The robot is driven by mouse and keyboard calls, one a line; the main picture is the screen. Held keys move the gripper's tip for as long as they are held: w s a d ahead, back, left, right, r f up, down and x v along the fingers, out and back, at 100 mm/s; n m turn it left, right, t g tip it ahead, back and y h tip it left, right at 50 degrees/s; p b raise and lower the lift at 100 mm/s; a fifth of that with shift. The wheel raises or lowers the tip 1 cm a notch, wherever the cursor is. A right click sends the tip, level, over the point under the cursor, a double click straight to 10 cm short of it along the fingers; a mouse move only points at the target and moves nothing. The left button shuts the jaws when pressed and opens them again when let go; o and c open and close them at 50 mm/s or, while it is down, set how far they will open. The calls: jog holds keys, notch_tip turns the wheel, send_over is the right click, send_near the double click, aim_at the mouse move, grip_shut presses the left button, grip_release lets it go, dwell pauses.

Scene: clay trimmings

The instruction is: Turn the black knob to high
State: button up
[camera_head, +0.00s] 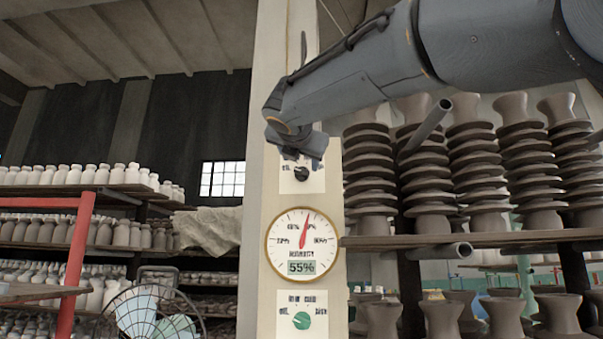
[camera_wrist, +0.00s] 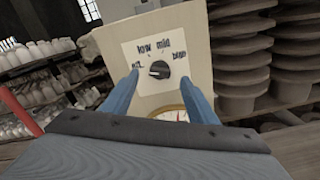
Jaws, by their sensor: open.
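The black knob (camera_head: 301,174) sits on a white plate on the upper part of a pale column. The wrist view shows the knob (camera_wrist: 159,70) face on, with labels off, low, mid and high around it from left to right. Its grip bar lies roughly sideways and seems to point left toward off, though the mark is small. My gripper (camera_head: 304,154) is in front of the plate and covers its upper part in the head view. In the wrist view, my gripper's (camera_wrist: 160,76) blue fingers are apart, one on each side of the knob, with nothing between them gripped.
Below is a round gauge (camera_head: 302,244) reading 55%, and under it a green knob (camera_head: 301,320) on another plate. Shelves of stacked clay pieces (camera_head: 470,170) stand close on the right. A red frame (camera_head: 80,240) and pottery shelves are on the left.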

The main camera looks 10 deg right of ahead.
aim_at(302, 169)
jog(key=p+x, duration=0.1)
jog(key=x, duration=0.5)
jog(key=shift+w+f, duration=0.1)
jog(key=shift+w, duration=0.2)
jog(key=c, duration=1.1)
jog(key=shift+o, duration=0.2)
